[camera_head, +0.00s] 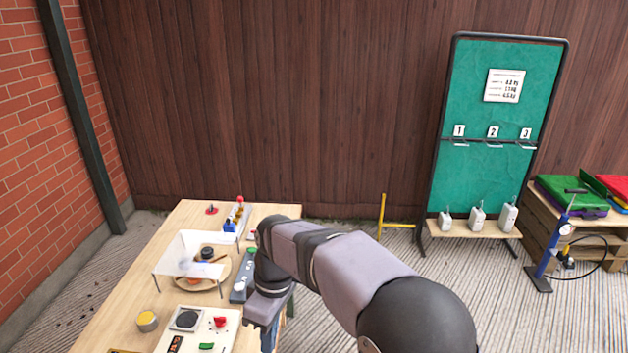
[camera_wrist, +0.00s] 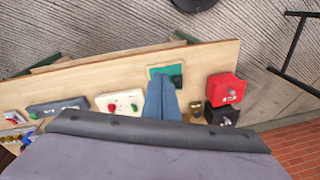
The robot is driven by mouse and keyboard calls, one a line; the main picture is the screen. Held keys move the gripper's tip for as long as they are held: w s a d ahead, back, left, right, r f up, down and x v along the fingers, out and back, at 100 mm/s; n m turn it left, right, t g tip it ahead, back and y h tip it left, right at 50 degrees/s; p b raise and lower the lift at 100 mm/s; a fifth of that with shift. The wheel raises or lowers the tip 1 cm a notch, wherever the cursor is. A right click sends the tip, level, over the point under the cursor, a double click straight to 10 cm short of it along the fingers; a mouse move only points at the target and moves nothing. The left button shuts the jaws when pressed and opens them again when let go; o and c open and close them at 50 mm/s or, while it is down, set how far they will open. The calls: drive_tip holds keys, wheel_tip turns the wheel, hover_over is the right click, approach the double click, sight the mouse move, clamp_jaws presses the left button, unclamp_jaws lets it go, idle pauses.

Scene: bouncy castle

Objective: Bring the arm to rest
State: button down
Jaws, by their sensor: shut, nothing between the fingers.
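My arm crosses the head view from the lower right to the right side of the wooden table (camera_head: 190,215). It bends down at the table's edge, and its lower end (camera_head: 265,308) runs towards the bottom of the picture, so the fingertips cannot be made out there. In the wrist view, my gripper (camera_wrist: 160,80) shows as two blue fingers close together, shut and empty. They appear in front of a green patch (camera_wrist: 176,72) on the tabletop. Whether they touch anything cannot be told. A wide lilac-grey part of my arm fills the bottom of the wrist view.
The table bears a white panel with a red knob (camera_head: 220,322), a grey strip (camera_head: 240,288), a round tray under a clear sheet (camera_head: 192,254) and a yellow-topped tin (camera_head: 148,320). A red box (camera_wrist: 226,88) stands right of the fingers. A green board (camera_head: 502,90) stands far right.

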drive_tip(key=s+d+f+m, duration=0.15)
drive_tip(key=d+m, duration=0.55)
drive_tip(key=d, duration=0.8)
drive_tip(key=s+d+f+m+t+h+p, duration=0.1)
drive_tip(key=s+d+f+m, duration=0.2)
drive_tip(key=s+d+m, duration=0.7)
wheel_tip(320, 180, down, 17)
drive_tip(key=s+d+n+b, duration=0.1)
drive_tip(key=d+n+b, duration=0.1)
drive_tip(key=b, duration=1.4)
drive_tip(key=shift+s, duration=0.3)
drive_tip(key=c, duration=2.5)
unclamp_jaws()
